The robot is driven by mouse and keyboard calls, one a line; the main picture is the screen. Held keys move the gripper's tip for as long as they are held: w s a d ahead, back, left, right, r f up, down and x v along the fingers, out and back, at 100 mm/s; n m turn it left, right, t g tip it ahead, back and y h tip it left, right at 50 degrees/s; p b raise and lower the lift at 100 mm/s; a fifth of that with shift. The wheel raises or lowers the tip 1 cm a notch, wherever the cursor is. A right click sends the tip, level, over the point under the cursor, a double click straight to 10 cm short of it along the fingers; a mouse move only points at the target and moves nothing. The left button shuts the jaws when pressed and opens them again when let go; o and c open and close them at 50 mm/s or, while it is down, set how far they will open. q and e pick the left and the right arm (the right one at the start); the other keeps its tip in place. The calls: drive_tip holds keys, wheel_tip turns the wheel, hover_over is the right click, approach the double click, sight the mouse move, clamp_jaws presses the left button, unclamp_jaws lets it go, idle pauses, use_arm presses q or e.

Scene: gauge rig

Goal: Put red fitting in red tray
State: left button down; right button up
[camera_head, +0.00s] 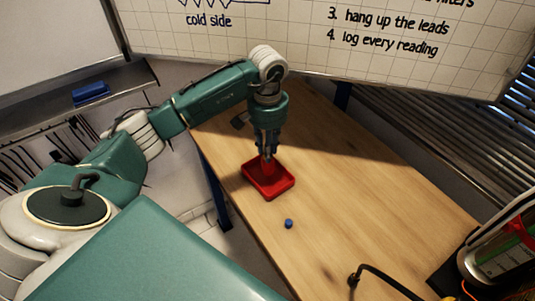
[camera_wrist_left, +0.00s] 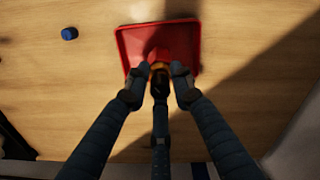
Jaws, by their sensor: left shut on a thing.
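The red tray (camera_head: 284,187) lies on the wooden table near its left edge. My left gripper (camera_head: 268,154) points straight down over it and is shut on the red fitting (camera_head: 267,163), whose lower end is over the inside of the tray. In the left wrist view, the tray (camera_wrist_left: 190,42) lies beyond the fingertips (camera_wrist_left: 160,75), and a yellowish part shows between them; the fitting's red blends with the tray there. I cannot tell whether the fitting touches the tray floor. My right gripper is not in view.
A small blue piece (camera_head: 289,223) lies on the table (camera_head: 350,190) in front of the tray; it also shows in the left wrist view (camera_wrist_left: 69,33). A black cable (camera_head: 385,278) curves at the front right.

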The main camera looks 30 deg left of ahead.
use_arm(q)
wheel_tip(320, 180, down, 2)
drive_tip(key=shift+f+p, duration=0.2)
drive_tip(key=shift+p, duration=0.1)
drive_tip(key=shift+f, duration=0.3)
drive_tip(key=shift+f, duration=0.1)
drive_tip(key=c, duration=1.5)
unclamp_jaws()
